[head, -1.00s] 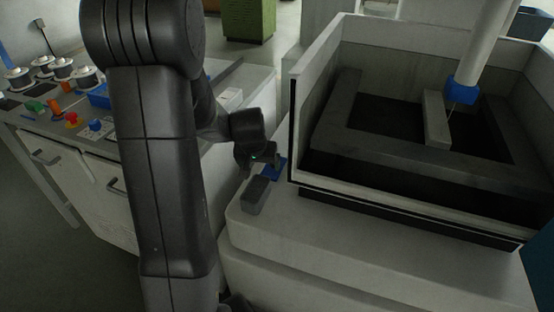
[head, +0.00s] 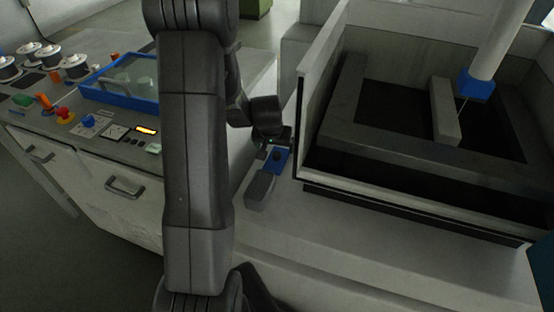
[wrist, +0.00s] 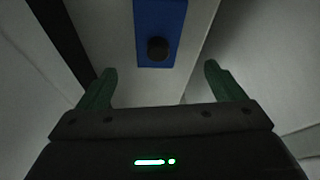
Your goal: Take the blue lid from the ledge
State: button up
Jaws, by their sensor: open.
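The blue lid (head: 279,160) lies flat on the pale ledge (head: 330,222), close to the wall of the machine's tank. In the wrist view the blue lid (wrist: 158,18) is a blue rectangle with a round black knob, ahead of my gripper and roughly centred between its fingers. My gripper (wrist: 160,85) is open with its green fingers apart and nothing between them. In the head view my gripper (head: 268,143) is just behind the lid; its fingers are small and dark there.
A grey block (head: 260,190) lies on the ledge just in front of the lid. The tank wall (head: 312,100) rises close on the right. A workbench (head: 135,155) at left holds spools, knobs and a blue-framed clear-topped case (head: 118,93). The ledge's front is clear.

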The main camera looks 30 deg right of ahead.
aim_at(277, 154)
jog(key=shift+p+x, duration=0.4)
jog(key=shift+x, duration=3.35)
jog(key=shift+s+d, duration=0.1)
jog(key=c, duration=1.1)
